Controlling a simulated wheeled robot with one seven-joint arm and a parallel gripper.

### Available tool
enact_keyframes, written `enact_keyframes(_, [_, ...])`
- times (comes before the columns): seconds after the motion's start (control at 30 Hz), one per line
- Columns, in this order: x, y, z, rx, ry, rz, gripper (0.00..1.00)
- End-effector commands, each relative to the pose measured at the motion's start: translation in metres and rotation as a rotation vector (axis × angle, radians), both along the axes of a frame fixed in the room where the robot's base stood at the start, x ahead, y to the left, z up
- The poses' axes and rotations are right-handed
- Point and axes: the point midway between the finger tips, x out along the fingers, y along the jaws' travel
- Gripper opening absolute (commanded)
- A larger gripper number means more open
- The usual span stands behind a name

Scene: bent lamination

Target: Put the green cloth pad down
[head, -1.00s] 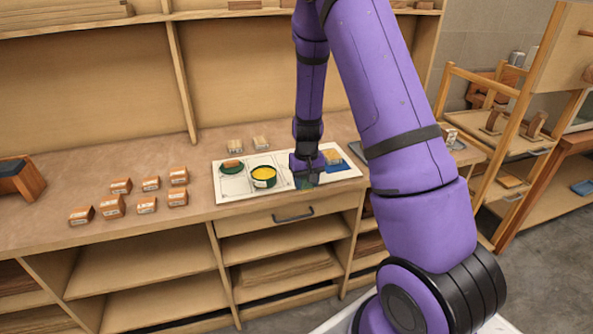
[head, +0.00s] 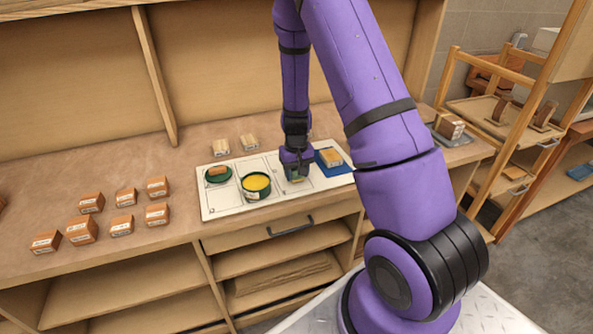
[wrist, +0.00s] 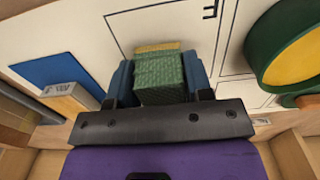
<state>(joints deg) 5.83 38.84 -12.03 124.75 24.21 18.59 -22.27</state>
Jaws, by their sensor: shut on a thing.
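My gripper (head: 295,172) is shut on the green cloth pad (wrist: 160,78), which sits between its two blue-grey fingers in the wrist view. A yellowish edge shows just beyond the pad. In the head view the pad (head: 296,180) is a small green patch under the fingers, over an outlined compartment of the white board (head: 222,208). This compartment lies between the green tin with yellow contents (head: 256,184) and the blue cloth (head: 331,168). I cannot tell whether the pad touches the board.
A wooden block (head: 330,156) sits on the blue cloth. Another block lies on a green disc (head: 218,174) at the board's left. Several small orange-brown blocks (head: 123,225) stand on the bench to the left.

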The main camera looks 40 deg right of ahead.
Motion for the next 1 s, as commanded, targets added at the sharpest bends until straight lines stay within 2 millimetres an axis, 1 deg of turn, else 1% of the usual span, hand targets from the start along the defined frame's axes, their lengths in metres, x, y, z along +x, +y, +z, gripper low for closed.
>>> enact_keyframes(0.03, [-0.001, 0.002, -0.006, 0.001, 0.002, 0.0, 0.27])
enact_keyframes(0.1, [0.0, 0.003, -0.009, 0.0, 0.0, 0.001, 0.27])
enact_keyframes(0.33, [0.0, 0.003, -0.009, 0.0, -0.001, 0.001, 0.27])
enact_keyframes(0.47, [0.0, 0.003, -0.012, 0.0, 0.0, 0.001, 0.27])
enact_keyframes(0.5, [0.0, 0.003, -0.012, 0.0, -0.001, 0.001, 0.55])
enact_keyframes(0.57, [0.0, 0.003, -0.012, 0.0, -0.001, 0.001, 0.69])
enact_keyframes(0.6, [0.0, 0.003, -0.012, 0.0, -0.001, 0.001, 0.72])
enact_keyframes(0.87, [0.0, 0.003, -0.011, 0.0, -0.001, 0.001, 0.72])
enact_keyframes(1.0, [0.0, 0.003, -0.002, -0.001, -0.003, 0.001, 0.72])
